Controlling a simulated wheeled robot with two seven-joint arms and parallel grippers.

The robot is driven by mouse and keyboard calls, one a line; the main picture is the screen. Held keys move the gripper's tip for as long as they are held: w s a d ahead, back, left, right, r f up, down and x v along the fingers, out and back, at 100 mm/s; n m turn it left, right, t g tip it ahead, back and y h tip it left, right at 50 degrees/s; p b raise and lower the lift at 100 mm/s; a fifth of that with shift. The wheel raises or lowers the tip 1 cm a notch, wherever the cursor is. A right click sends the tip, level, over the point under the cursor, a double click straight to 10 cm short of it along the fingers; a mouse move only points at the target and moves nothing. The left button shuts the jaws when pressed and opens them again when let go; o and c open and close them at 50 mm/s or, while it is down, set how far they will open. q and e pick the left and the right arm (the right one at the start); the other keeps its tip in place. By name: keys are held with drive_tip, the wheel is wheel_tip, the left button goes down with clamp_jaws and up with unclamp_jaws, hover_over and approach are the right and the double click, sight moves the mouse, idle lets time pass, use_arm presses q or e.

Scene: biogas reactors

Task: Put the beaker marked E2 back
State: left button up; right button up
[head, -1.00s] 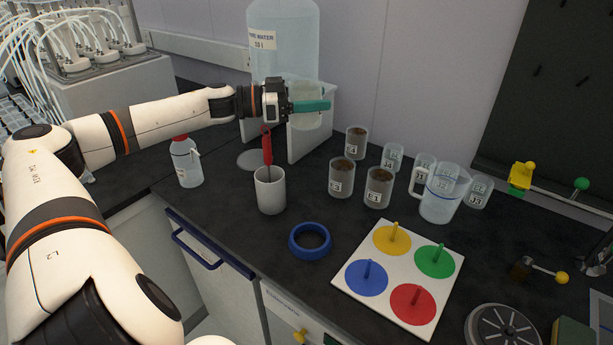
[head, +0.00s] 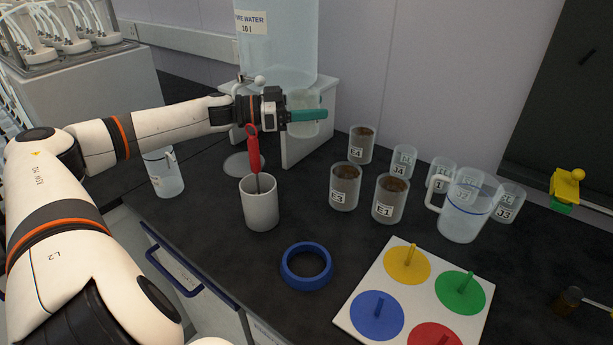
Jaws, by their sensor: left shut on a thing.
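My left gripper (head: 307,115), with teal fingers, is shut on a clear beaker (head: 303,128) in front of the water tank's white stand. No mark can be read on this beaker. Three brown-filled beakers stand on the dark bench: E4 (head: 361,148) at the back, E3 (head: 344,190) in front of it, and E1 (head: 389,203) to the right. No beaker with a readable E2 mark shows. My right gripper is not in view.
A white cup (head: 260,208) with a red-handled tool (head: 253,150) stands below the gripper. Nearby are a blue ring (head: 306,281), a white pegboard (head: 395,252), a clear jug (head: 463,218) and J-marked beakers including J4 (head: 403,162). The large water tank (head: 278,60) stands behind.

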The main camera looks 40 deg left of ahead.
use_arm(q)
wheel_tip(320, 180, down, 13)
drive_tip(key=shift+r, duration=0.2)
wheel_tip(320, 180, down, 3)
drive_tip(key=shift+f+b, duration=0.15)
drive_tip(key=shift+b, duration=0.15)
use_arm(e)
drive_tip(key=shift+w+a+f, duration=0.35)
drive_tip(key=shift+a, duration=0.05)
use_arm(q)
drive_tip(key=shift+s+f, duration=0.1)
drive_tip(key=shift+f, duration=0.05)
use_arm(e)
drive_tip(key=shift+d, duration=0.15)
use_arm(q)
drive_tip(key=o, duration=1.1)
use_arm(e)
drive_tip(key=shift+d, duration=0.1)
